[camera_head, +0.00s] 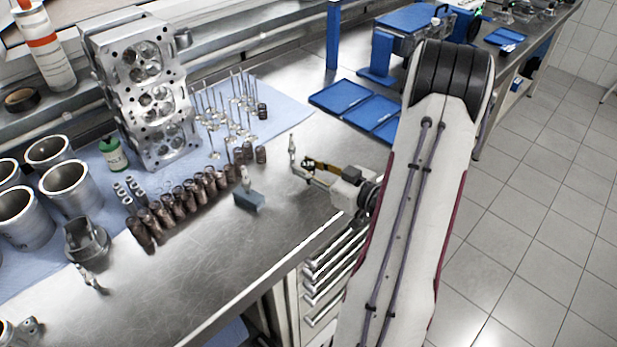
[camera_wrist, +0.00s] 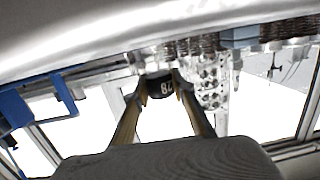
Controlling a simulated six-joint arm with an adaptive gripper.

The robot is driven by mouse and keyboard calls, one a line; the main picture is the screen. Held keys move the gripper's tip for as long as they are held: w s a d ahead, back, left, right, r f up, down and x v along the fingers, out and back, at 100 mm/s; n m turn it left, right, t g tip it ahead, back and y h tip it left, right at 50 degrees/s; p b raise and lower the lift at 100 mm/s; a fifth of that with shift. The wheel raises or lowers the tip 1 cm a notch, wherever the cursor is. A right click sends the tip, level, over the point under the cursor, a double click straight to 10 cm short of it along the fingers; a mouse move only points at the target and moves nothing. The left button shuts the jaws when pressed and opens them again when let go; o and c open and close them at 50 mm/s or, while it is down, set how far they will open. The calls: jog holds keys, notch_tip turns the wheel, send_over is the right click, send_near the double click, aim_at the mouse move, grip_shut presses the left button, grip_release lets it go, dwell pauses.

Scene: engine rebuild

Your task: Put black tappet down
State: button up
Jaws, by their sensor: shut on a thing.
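The black tappet (camera_wrist: 160,86) is a short dark cylinder with white digits that appear upside down. It sits between the two fingertips of my gripper (camera_wrist: 161,93) in the wrist view, and both fingers touch its sides. In the head view my gripper (camera_head: 306,171) is low near the front edge of the metal bench (camera_head: 285,235). The tappet cannot be made out clearly there. Whether it touches the bench cannot be told.
Brown ribbed cylinders (camera_head: 180,203) stand in a row left of my gripper, with a small blue-grey block (camera_head: 249,202) nearer. Thin valves (camera_head: 230,105) and a cylinder head (camera_head: 150,95) stand behind. Blue trays (camera_head: 341,95) lie at the back. Bare bench lies in front.

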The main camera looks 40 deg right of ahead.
aim_at(309, 184)
jog(key=shift+f, duration=1.75)
jog(key=shift+f, duration=0.15)
jog(key=o, duration=1.1)
jog(key=shift+s, duration=0.1)
jog(key=shift+s+d+r, duration=0.1)
jog(key=shift+s+r, duration=0.25)
jog(key=shift+s, duration=1.5)
jog(key=shift+s+d+r, duration=0.15)
jog(key=shift+s+r, duration=0.15)
jog(key=shift+s, duration=1.55)
jog(key=shift+s+d+r, duration=0.1)
jog(key=shift+s+r, duration=0.25)
jog(key=shift+s, duration=1.8)
jog(key=shift+o, duration=0.7)
